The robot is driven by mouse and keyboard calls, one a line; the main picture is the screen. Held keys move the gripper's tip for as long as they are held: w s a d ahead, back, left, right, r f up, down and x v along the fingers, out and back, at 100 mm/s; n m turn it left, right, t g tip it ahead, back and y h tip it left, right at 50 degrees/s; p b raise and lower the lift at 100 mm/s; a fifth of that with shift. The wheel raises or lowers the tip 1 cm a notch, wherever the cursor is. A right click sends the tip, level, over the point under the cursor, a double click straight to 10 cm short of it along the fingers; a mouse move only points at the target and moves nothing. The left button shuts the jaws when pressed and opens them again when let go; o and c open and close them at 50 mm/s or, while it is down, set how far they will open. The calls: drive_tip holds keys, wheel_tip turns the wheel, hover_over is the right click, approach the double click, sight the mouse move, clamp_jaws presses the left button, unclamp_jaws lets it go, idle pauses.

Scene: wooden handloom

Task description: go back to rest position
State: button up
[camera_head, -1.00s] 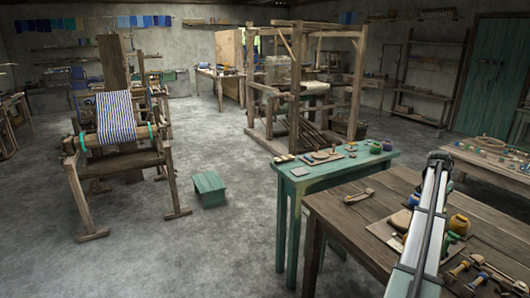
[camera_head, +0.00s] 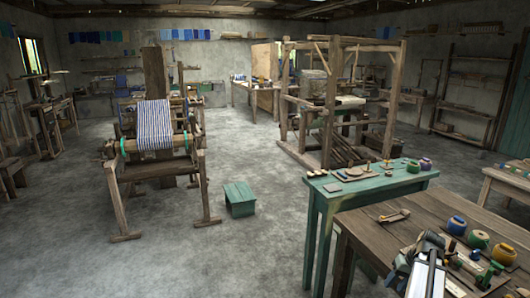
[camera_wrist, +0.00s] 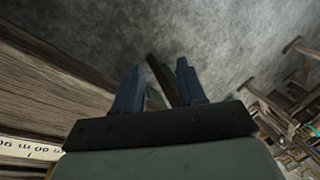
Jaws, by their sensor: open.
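My gripper (camera_wrist: 158,70) shows in the wrist view with its two dark blue fingers apart and nothing held between them. Grey floor (camera_wrist: 235,35) lies beyond the fingertips, with a dark wooden leg-like piece partly hidden behind them. A wooden surface with a printed ruler strip (camera_wrist: 30,148) is to the left of the fingers. In the head view my arm reaches in from the bottom edge, low over the near right wooden table (camera_head: 365,235). I cannot clearly make out the fingers there.
A green table (camera_head: 322,186) adjoins the wooden table. Several yarn jars (camera_head: 457,225) stand close to my arm. A striped-cloth loom (camera_head: 154,125), a green stool (camera_head: 239,198) and a large timber loom frame (camera_head: 330,110) stand on the floor. Open floor (camera_head: 220,255) is at the lower left.

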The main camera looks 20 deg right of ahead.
drive_tip(key=a+f+n+g, duration=0.1)
drive_tip(key=a+f+g, duration=0.1)
drive_tip(key=a+f, duration=1.1)
drive_tip(key=a+f+n+g, duration=0.1)
drive_tip(key=a+f+g, duration=0.2)
drive_tip(key=a+f, duration=1.05)
drive_tip(key=s+a+f+n+g, duration=0.1)
drive_tip(key=s+a+f, duration=0.2)
drive_tip(key=s+a, duration=0.35)
drive_tip(key=s+a+f+n+g, duration=0.1)
drive_tip(key=s+a+f, duration=0.25)
drive_tip(key=a, duration=0.65)
drive_tip(key=s+a+f+n+g+h, duration=0.1)
drive_tip(key=s+a+f, duration=0.1)
drive_tip(key=s, duration=0.4)
drive_tip(key=s+a+f+n+g+h, duration=0.1)
drive_tip(key=s+a+f, duration=0.1)
drive_tip(key=s+a, duration=0.2)
drive_tip(key=s, duration=0.2)
drive_tip(key=shift+s+a+f+h, duration=0.2)
drive_tip(key=shift+s+f+h, duration=0.1)
drive_tip(key=shift+f, duration=0.1)
